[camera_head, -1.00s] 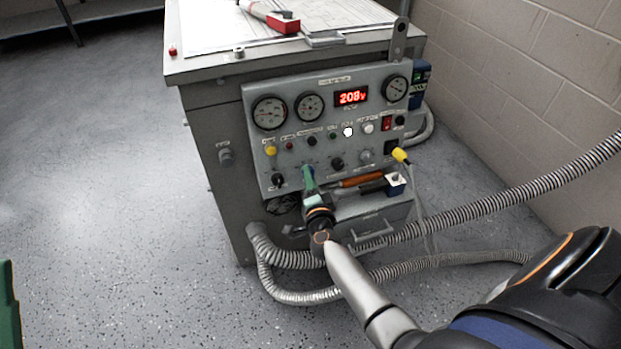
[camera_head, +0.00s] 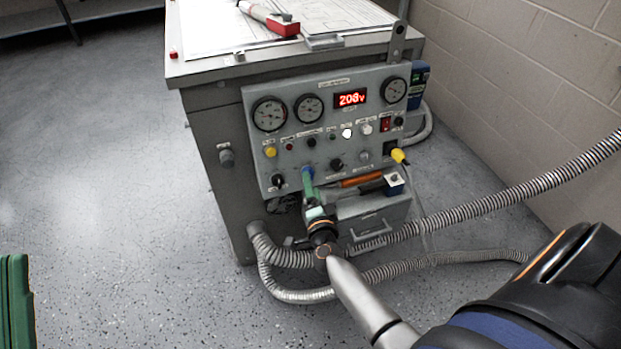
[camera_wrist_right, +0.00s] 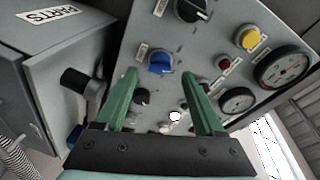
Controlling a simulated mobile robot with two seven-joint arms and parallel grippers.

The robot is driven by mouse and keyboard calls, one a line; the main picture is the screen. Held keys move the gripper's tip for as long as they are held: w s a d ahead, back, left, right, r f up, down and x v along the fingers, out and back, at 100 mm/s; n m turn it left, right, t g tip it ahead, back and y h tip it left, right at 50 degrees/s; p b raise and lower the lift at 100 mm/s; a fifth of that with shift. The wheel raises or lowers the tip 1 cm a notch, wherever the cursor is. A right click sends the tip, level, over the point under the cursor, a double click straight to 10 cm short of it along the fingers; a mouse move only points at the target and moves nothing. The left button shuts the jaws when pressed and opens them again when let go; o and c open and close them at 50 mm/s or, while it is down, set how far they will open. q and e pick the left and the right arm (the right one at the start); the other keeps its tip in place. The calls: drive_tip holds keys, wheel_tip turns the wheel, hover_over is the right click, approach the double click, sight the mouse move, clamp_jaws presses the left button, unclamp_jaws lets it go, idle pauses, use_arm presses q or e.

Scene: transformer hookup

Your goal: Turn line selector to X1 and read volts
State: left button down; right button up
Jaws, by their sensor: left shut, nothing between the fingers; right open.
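The grey control panel (camera_head: 290,150) fills the front of the cabinet. Its red digital display (camera_head: 350,98) reads about 208 V; the last digit is blurred. A blue knob (camera_head: 308,171) sits low on the panel and shows in the right wrist view (camera_wrist_right: 160,63). The panel labels are too small to read, so I cannot tell which knob is the line selector. My right gripper (camera_head: 309,187) is open at the blue knob. In the right wrist view its green fingertips (camera_wrist_right: 158,82) lie either side of and just below the knob. My left gripper (camera_head: 16,290) is shut at the left edge.
Black knobs (camera_head: 278,181) and (camera_head: 337,165) flank the blue one. An orange-handled tool (camera_head: 362,180) and a yellow plug (camera_head: 398,156) are to the right. Ribbed hoses (camera_head: 480,212) cross in front of the cabinet. The floor at left is clear.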

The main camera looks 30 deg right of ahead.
use_arm(q)
drive_tip(key=w+f+n+g+y+p, duration=0.1)
drive_tip(key=w+f+n+y, duration=0.2)
drive_tip(key=f, duration=0.4)
drive_tip(key=shift+w+a+f+n+g+y, duration=0.25)
drive_tip(key=shift+w+a+n+y, duration=0.2)
drive_tip(key=shift+y, duration=0.45)
use_arm(e)
drive_tip(key=v, duration=0.4)
use_arm(q)
drive_tip(key=shift+d+r, duration=0.1)
